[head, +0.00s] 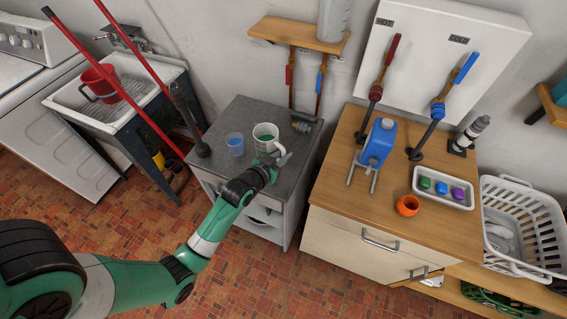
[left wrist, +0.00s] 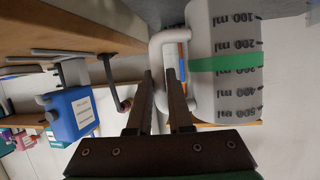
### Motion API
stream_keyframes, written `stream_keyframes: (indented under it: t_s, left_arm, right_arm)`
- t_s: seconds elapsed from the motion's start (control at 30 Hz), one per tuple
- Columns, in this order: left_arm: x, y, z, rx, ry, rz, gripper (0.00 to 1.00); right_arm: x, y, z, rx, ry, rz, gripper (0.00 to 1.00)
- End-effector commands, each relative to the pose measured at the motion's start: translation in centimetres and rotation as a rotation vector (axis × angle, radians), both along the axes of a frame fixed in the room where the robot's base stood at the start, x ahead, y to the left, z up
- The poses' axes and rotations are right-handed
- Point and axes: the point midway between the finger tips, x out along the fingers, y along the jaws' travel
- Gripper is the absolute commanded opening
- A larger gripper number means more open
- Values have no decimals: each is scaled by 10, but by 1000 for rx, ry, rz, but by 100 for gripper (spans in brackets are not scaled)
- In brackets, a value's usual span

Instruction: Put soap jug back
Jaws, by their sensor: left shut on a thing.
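A white measuring jug (head: 262,131) with a green band and green inside is at the grey cabinet top. It shows close up in the left wrist view (left wrist: 228,95), with millilitre marks and a handle. My left gripper (head: 275,161) is shut on that jug's handle, its two dark fingers (left wrist: 160,78) on either side of it. I cannot tell whether the jug touches the top. A blue jug (head: 380,142) with a white label stands by metal rails on the wooden counter; it also shows in the left wrist view (left wrist: 73,115). My right gripper is not in view.
A clear blue cup (head: 235,144) stands left of the measuring jug. The wooden counter (head: 340,182) holds an orange ring-shaped cup (head: 407,206), a white tray (head: 443,200) with coloured pieces, and upright levers. A wooden shelf (head: 290,34) is above. A white basket (head: 522,225) is at right.

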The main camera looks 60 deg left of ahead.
Motion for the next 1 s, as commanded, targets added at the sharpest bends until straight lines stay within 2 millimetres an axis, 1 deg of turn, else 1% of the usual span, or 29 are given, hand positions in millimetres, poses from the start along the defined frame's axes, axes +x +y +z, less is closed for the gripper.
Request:
stream_keyframes:
  t_s: [0.07, 0.17, 0.3, 0.37, 0.6, 0.73, 0.77, 0.8, 0.87, 0.9, 1.0]
  left_arm:
    - [1, 1, 2, 3, -3, -1, 0]
    - [4, 4, -4, 3, -3, 0, 0]
    - [4, 4, -29, 2, -1, 0, 0]
    - [4, 4, -35, 2, -2, -1, 0]
    - [4, 4, -34, 3, -4, -1, 0]
    - [4, 4, -39, 3, -3, -1, 0]
    - [4, 4, -39, 0, 0, 0, 22]
    - [4, 4, -39, 0, 0, 0, 29]
    - [4, 4, -39, 0, 0, 0, 40]
    - [4, 4, -39, 0, 0, 0, 47]
    - [4, 4, -39, 0, 0, 0, 48]
  right_arm:
    - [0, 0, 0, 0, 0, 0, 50]
    - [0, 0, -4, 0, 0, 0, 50]
    - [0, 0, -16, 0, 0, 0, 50]
    - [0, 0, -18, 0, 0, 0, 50]
    - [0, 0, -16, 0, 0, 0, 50]
    - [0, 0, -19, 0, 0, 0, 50]
    - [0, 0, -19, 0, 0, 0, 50]
    - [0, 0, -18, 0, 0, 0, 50]
    - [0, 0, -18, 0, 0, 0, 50]
    - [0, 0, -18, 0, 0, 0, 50]
    - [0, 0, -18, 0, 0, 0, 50]
